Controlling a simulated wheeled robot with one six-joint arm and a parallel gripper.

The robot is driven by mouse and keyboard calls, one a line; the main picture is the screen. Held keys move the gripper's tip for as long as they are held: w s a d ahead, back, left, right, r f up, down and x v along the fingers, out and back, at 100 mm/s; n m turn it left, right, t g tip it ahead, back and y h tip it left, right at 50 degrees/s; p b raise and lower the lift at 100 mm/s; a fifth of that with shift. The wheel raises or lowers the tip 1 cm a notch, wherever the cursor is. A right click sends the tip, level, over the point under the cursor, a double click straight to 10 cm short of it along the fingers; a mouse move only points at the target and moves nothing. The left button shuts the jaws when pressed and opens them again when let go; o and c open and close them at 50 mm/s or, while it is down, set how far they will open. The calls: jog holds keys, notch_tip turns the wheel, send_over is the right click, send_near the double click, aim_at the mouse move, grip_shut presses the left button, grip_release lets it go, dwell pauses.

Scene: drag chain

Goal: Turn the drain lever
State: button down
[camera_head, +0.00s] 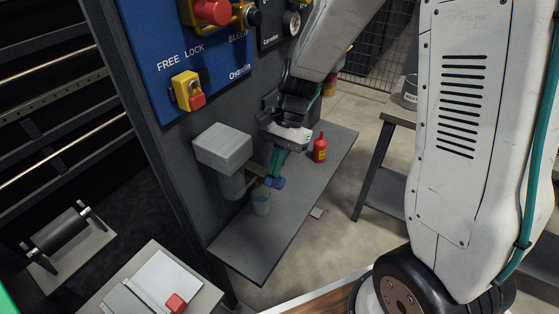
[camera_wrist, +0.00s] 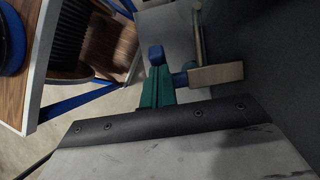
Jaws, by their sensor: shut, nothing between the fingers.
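A grey box-shaped unit (camera_head: 222,150) with a clear bowl (camera_head: 232,187) under it is mounted on the dark panel side. A tan bar (camera_head: 256,171), which looks like the drain lever, sticks out beside the bowl; a tan block (camera_wrist: 215,75) and thin rod (camera_wrist: 198,38) show in the wrist view. My gripper (camera_head: 275,182) has teal fingers with blue tips, pointing down just right of the bar. It is shut and empty. In the wrist view my gripper (camera_wrist: 157,62) is left of the tan block, close to it; I cannot tell whether they touch.
A translucent cup (camera_head: 261,201) stands on the grey shelf (camera_head: 248,250) below my gripper. A red bottle (camera_head: 320,148) stands further back. The blue panel (camera_head: 215,55) carries a yellow and red lock (camera_head: 188,91). A side table (camera_head: 385,160) is behind, at right.

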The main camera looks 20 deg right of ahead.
jog(key=shift+s+a+f, duration=0.25)
jog(key=shift+s+a, duration=0.4)
jog(key=shift+a, duration=0.2)
jog(key=shift+d, duration=0.1)
jog(key=shift+w+r, duration=0.1)
jog(key=shift+d+r, duration=0.1)
jog(key=shift+r, duration=0.2)
jog(key=v, duration=0.5)
jog(key=shift+a+r, duration=0.15)
jog(key=shift+a, duration=0.1)
notch_tip(320, 180, up, 8)
